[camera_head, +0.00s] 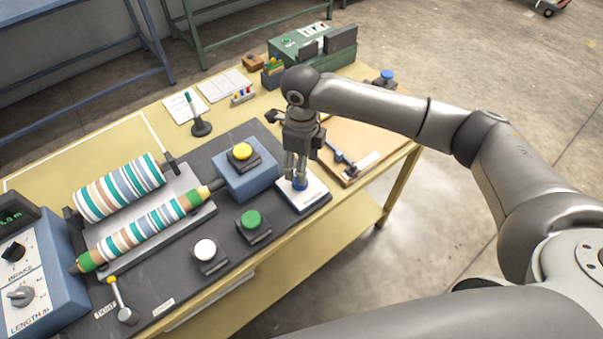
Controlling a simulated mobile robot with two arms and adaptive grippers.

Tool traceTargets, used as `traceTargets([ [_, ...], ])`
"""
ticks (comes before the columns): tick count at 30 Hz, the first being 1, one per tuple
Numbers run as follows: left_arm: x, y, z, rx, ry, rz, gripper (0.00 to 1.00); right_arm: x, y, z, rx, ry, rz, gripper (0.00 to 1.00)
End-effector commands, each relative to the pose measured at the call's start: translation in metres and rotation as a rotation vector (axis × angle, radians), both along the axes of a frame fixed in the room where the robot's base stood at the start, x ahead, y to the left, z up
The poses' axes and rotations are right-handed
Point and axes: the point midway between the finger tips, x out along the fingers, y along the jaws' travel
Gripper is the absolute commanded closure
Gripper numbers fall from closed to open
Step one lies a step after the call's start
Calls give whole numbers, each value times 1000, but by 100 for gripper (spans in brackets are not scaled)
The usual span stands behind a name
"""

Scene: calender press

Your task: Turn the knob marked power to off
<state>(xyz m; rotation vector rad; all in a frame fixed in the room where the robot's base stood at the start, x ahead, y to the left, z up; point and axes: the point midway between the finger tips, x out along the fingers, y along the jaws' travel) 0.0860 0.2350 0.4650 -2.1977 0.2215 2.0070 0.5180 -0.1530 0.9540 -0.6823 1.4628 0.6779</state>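My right gripper (297,181) points down over a white plate (314,196) at the right end of the dark base. The plate's marking is too small to read, so I cannot confirm that this is the power knob. Two other dials, brake (14,251) and length (21,296), are on the blue box at the left. My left gripper is not in view.
A striped roller (120,187) and yellow (242,152), green (251,219) and white (206,250) buttons are left of the gripper. A green box (303,52) stands behind. Beyond the table's front edge is open floor.

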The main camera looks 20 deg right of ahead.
Motion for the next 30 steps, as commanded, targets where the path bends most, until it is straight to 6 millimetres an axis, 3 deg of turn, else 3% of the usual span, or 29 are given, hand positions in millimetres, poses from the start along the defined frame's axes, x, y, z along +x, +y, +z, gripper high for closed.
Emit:
traceTargets([
  [9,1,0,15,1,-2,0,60,-1,1,-49,2,4,1,43],
  [21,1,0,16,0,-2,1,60,0,1,-60,3,0,1,43],
  [30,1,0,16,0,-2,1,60,0,1,-60,3,0,1,78],
])
